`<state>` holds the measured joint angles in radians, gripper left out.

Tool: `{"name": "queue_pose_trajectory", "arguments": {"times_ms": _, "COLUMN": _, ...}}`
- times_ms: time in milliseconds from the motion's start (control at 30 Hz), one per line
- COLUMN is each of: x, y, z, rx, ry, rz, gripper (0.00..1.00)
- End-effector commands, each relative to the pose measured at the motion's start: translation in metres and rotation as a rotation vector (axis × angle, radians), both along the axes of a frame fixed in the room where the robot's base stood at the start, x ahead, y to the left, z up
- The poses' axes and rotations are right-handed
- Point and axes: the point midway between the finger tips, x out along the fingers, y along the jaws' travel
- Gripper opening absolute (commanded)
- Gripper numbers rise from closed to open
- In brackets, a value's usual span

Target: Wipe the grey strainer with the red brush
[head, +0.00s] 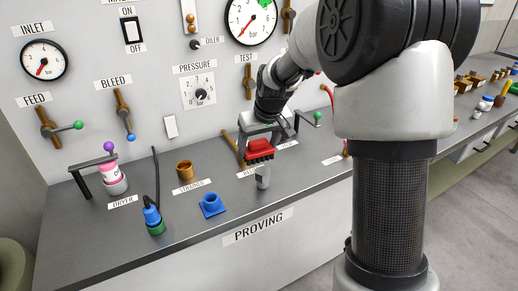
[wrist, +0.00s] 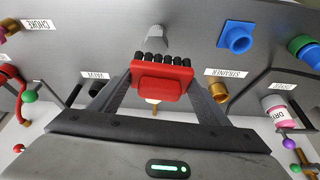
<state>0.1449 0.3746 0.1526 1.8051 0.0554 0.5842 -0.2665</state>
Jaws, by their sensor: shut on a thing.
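The red brush (head: 260,147) has a red block and dark bristles that point down. My gripper (head: 259,143) is shut on it above the bench; in the wrist view the brush (wrist: 158,84) sits between the two fingers. The grey strainer (head: 262,182) appears to be the small grey cylinder standing upright on the bench right below the bristles. It also shows in the wrist view (wrist: 156,36), just beyond the bristle row. I cannot tell whether the bristles touch its top.
A blue flanged piece (head: 212,205), a brass cup (head: 185,171) by the STRAINER label, and a blue and green bottle-like part (head: 153,220) stand to the left. A pink and white jar (head: 112,178) is farther left. Gauges and levers line the wall behind.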

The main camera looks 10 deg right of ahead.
Motion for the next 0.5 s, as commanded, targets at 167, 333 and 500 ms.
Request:
{"name": "queue_pose_trajectory", "arguments": {"times_ms": 167, "x": 0.001, "y": 0.002, "z": 0.02, "rx": 0.0, "ry": -0.003, "rz": 0.0, "gripper": 0.42}}
{"name": "queue_pose_trajectory", "arguments": {"times_ms": 333, "x": 0.001, "y": 0.002, "z": 0.024, "rx": 0.0, "ry": -0.001, "rz": -0.001, "gripper": 0.42}}
{"name": "queue_pose_trajectory", "arguments": {"times_ms": 500, "x": 0.001, "y": 0.002, "z": 0.024, "rx": 0.0, "ry": -0.002, "rz": -0.001, "gripper": 0.42}}
